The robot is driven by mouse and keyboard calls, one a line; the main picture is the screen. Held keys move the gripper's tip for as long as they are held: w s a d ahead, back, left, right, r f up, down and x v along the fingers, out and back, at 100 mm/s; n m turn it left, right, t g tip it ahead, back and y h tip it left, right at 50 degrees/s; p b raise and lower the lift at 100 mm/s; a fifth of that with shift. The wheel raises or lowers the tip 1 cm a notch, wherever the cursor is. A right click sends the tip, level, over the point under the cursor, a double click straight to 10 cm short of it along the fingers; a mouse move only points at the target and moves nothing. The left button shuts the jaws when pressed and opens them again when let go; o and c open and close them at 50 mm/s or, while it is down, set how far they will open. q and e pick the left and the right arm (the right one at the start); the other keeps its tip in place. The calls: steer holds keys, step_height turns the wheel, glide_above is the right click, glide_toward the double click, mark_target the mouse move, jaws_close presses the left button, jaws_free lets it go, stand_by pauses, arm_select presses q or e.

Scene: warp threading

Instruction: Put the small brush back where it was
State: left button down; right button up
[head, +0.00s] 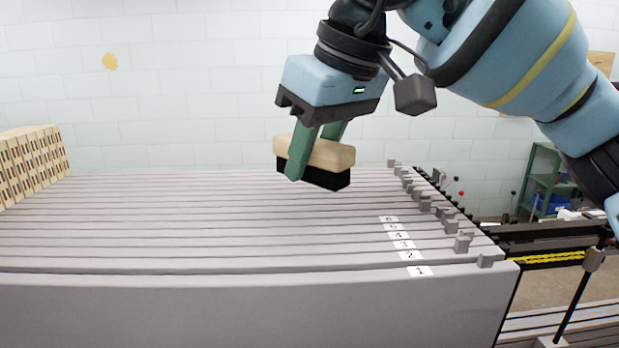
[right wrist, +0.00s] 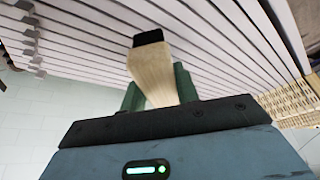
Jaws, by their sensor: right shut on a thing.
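The small brush (head: 335,154) has a pale wooden back and black bristles that face down. My right gripper (head: 298,160) is shut on it, with green fingers on either side of the wooden back. The brush hangs above the grey slatted surface, near its far edge in the head view. In the right wrist view the brush (right wrist: 152,75) sticks out from between the green fingers (right wrist: 160,90), its wooden back toward the camera and a black end showing. My left gripper is not in view.
The grey slatted surface (head: 200,235) has numbered labels (head: 419,271) and small grey blocks along its right edge. A beige patterned block row (head: 30,165) stands at the far left. A green shelf (head: 545,180) stands at the right back. The slats' left and middle are clear.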

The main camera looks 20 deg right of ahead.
mark_target(309, 177)
steer(key=shift+s+x, duration=0.2)
steer(key=shift+x, duration=0.7)
steer(key=shift+s+x, duration=0.15)
steer(key=shift+x, duration=0.7)
steer(key=shift+d+f, duration=0.15)
steer(key=shift+f, duration=0.15)
steer(key=o, duration=0.9)
steer(key=shift+o, duration=0.2)
steer(key=shift+r, duration=0.4)
steer(key=p+v, duration=0.1)
steer(key=v, duration=1)
steer(key=shift+s+d+r, duration=0.1)
steer(key=shift+s+r, duration=0.1)
